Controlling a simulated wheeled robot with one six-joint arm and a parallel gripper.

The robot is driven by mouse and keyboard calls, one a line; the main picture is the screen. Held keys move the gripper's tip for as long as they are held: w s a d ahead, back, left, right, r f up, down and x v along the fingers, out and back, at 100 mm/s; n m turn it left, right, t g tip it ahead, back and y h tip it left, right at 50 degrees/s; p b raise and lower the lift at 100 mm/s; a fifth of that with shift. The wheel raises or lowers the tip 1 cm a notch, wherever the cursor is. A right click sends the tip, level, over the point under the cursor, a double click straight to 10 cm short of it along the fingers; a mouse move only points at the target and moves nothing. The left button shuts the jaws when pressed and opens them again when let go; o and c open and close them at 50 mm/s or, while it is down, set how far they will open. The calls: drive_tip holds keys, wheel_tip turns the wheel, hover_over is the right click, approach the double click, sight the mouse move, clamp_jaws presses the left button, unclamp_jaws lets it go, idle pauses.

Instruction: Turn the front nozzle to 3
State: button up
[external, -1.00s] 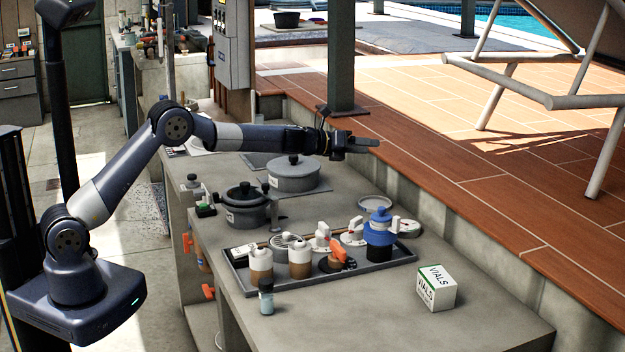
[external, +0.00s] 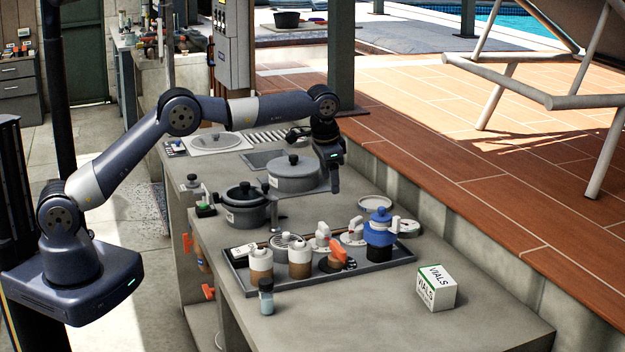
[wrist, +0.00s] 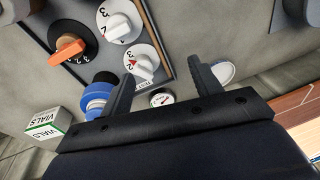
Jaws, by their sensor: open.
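Several round nozzle dials sit in a dark tray (external: 235,278) on the grey bench. One has an orange handle (external: 338,252) on a dark dial, nearest the bench front; it also shows in the wrist view (wrist: 68,46). Two white dials with white handles, one (wrist: 116,25) and another (wrist: 140,65), carry printed numbers including 2 and 3. I cannot tell which number each handle marks. My gripper (external: 335,187) points down above the bench, behind the tray, by the grey pot. In the wrist view its two fingers (wrist: 162,66) are spread and empty, apart from every handle.
A blue-topped vessel (external: 380,232) stands at the tray's right, beside a small gauge (wrist: 161,99). Brown-and-white bottles (external: 261,265) stand at its left. A vials box (external: 437,288) is at right, a lidded pot (external: 295,175) behind.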

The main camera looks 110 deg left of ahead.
drive_tip(key=n+h, duration=0.1)
drive_tip(key=h, duration=0.1)
approach(324, 224)
wheel_tip(324, 224, down, 9)
drive_tip(key=shift+r+p, duration=0.15)
drive_tip(key=shift+p, duration=0.5)
drive_tip(key=shift+a, duration=0.1)
drive_tip(key=c, duration=1)
